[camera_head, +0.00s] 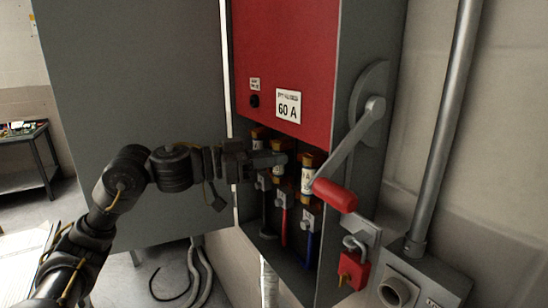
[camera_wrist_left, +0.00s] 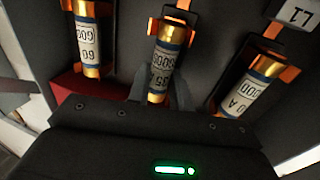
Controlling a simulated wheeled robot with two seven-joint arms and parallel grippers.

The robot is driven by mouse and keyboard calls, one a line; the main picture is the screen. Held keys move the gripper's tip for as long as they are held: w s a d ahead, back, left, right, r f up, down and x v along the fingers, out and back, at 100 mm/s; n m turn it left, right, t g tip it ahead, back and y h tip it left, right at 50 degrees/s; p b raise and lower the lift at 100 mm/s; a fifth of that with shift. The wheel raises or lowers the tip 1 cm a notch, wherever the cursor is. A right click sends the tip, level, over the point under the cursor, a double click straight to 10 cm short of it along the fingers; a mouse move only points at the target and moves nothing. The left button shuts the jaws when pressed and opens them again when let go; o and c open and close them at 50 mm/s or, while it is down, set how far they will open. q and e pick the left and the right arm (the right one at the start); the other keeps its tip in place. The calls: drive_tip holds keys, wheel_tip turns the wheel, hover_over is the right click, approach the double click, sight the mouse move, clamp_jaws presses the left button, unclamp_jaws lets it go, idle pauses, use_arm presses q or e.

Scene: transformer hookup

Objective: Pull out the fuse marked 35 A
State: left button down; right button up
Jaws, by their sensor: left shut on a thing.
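The fuse whose upside-down label looks like 35 A (camera_wrist_left: 160,65) is the middle of three fuses in the left wrist view. It has gold ends and blue bands around a white label. In the head view this middle fuse (camera_head: 279,173) is partly covered by my left gripper (camera_head: 277,159). My left gripper (camera_wrist_left: 158,94) is shut on it, one finger on each side near its lower end in the wrist view. An orange clip (camera_wrist_left: 182,18) shows at its upper end there; the other end's clip is hidden. My right gripper is not in view.
A 60 fuse (camera_wrist_left: 87,42) and another fuse (camera_wrist_left: 245,88) sit in orange clips on either side. The grey cabinet has a red panel (camera_head: 285,60) above, an open grey door (camera_head: 135,90) at left, and a red-handled lever (camera_head: 335,195) at right. A red padlock (camera_head: 353,270) hangs below.

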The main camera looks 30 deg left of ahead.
use_arm(q)
drive_tip(key=shift+v, duration=0.9)
drive_tip(key=shift+s+d, duration=0.1)
drive_tip(key=shift+s, duration=0.2)
drive_tip(key=shift+s+a, duration=0.25)
drive_tip(key=shift+s, duration=0.15)
drive_tip(key=shift+s+a, duration=0.1)
drive_tip(key=shift+s, duration=0.15)
drive_tip(key=shift+b, duration=0.35)
drive_tip(key=b+v, duration=0.1)
drive_tip(key=v, duration=0.2)
drive_tip(key=s+b+v, duration=0.1)
drive_tip(key=v, duration=0.1)
drive_tip(key=shift+w+d+b, duration=0.1)
drive_tip(key=shift+d+b, duration=0.25)
drive_tip(key=shift+d, duration=0.1)
